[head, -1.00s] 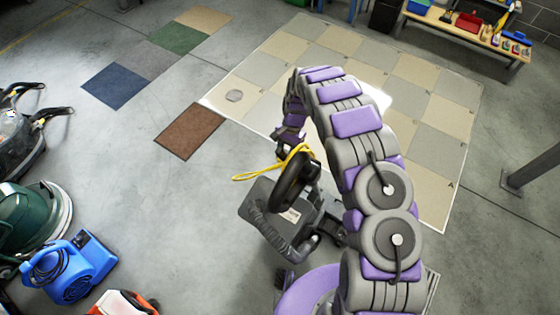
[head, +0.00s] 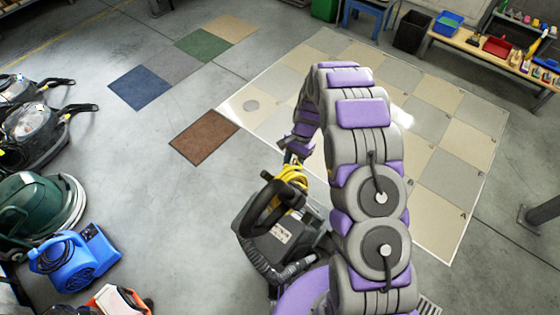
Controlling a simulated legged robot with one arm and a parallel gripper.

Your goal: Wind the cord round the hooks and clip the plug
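A dark grey floor machine (head: 268,246) with a black loop handle (head: 262,207) stands on the floor just left of my arm. A yellow cord (head: 291,176) lies bunched in loops at the top of the machine, by the handle. My gripper (head: 291,157) is at the end of my purple and grey arm, just above the yellow cord. Its fingers are small and partly hidden, so I cannot tell whether they hold the cord. The hooks and the plug cannot be made out.
Several machines stand at the left, among them a blue blower (head: 75,262) and a green machine (head: 35,212). A brown mat (head: 204,137) and a tiled floor patch (head: 440,190) lie beyond. A bench (head: 480,55) with bins stands at the back right. Open floor lies left of the machine.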

